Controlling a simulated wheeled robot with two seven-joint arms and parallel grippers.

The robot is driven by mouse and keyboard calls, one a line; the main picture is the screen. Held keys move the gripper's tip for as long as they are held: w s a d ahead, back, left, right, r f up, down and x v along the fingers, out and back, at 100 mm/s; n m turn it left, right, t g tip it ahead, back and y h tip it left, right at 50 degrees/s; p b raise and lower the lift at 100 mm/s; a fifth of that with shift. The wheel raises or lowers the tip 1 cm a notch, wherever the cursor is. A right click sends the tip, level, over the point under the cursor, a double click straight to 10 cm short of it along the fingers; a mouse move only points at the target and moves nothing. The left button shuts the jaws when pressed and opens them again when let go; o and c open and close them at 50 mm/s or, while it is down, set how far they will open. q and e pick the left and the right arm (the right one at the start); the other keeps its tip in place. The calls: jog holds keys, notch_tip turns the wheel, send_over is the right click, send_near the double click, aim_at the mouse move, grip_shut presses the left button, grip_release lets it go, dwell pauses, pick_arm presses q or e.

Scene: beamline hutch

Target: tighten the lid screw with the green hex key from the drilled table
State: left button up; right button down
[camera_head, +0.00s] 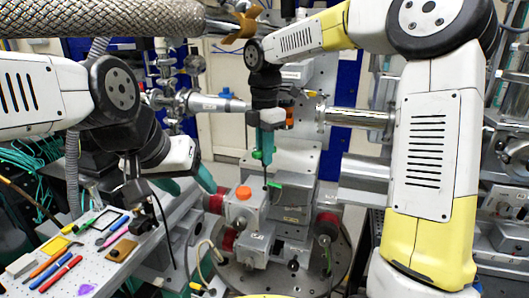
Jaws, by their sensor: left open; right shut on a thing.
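My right gripper (267,148) points straight down near the middle of the head view and is shut on the green hex key (257,154). The key's thin dark shaft hangs down beside a grey box (243,212) with an orange knob on top. I cannot tell whether its tip touches anything, and the lid screw is too small to make out. My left gripper (142,207) is open and empty above the right edge of the drilled table (128,273) at the lower left.
Several coloured tools, among them a red one (56,273), lie on the drilled table with a brown block (122,249) and a black-framed tray. The grey box stands above a round metal plate (240,278). A steel tube (360,119) crosses right of my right gripper. Cables hang at left.

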jog(key=shift+n, duration=1.4)
jog(key=n, duration=0.4)
jog(key=shift+s, duration=0.15)
jog(key=shift+f, duration=0.55)
dwell(0.8)
